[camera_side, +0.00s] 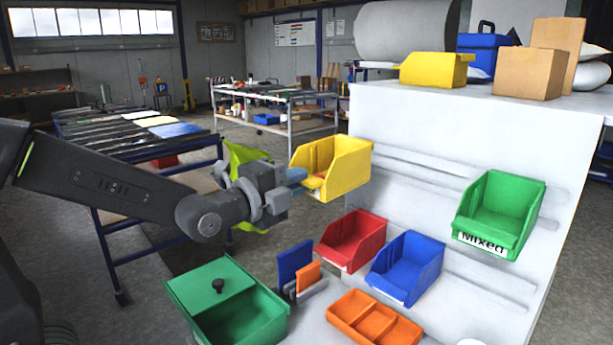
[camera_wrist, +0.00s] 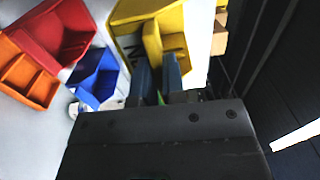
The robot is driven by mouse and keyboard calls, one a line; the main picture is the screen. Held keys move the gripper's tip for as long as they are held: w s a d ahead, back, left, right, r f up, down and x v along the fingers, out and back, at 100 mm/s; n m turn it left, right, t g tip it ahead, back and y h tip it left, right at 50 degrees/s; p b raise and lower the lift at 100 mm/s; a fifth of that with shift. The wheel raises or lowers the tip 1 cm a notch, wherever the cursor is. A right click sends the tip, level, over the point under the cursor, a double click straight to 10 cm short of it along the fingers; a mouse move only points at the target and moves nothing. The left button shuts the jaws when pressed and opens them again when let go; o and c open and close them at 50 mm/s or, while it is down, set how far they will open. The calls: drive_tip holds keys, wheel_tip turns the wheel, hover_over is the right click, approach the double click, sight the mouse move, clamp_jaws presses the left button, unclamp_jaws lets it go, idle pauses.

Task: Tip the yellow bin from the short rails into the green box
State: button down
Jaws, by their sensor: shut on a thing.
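The yellow bin (camera_side: 340,160) is roughly upright at the left end of the white panel, near the height of the upper rail (camera_side: 420,172). Whether it still touches the rail I cannot tell. A little orange shows inside it; the contents are unclear. My gripper (camera_side: 298,177) is shut on the bin's near left side. In the wrist view my two blue fingers (camera_wrist: 158,75) meet the yellow bin (camera_wrist: 130,12) at the top. The green box (camera_side: 262,318) stands low at the front left, below my gripper. A green lid with a black knob (camera_side: 212,276) covers its back part; the front part is open.
Red (camera_side: 350,240) and blue (camera_side: 407,267) bins sit below the yellow bin. A green bin labelled Mixed (camera_side: 503,208) hangs at right. An orange divided tray (camera_side: 372,322) and upright blue and orange plates (camera_side: 295,262) stand beside the green box. Another yellow bin (camera_side: 432,70) is on top.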

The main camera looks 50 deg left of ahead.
drive_tip(key=shift+s, duration=2.75)
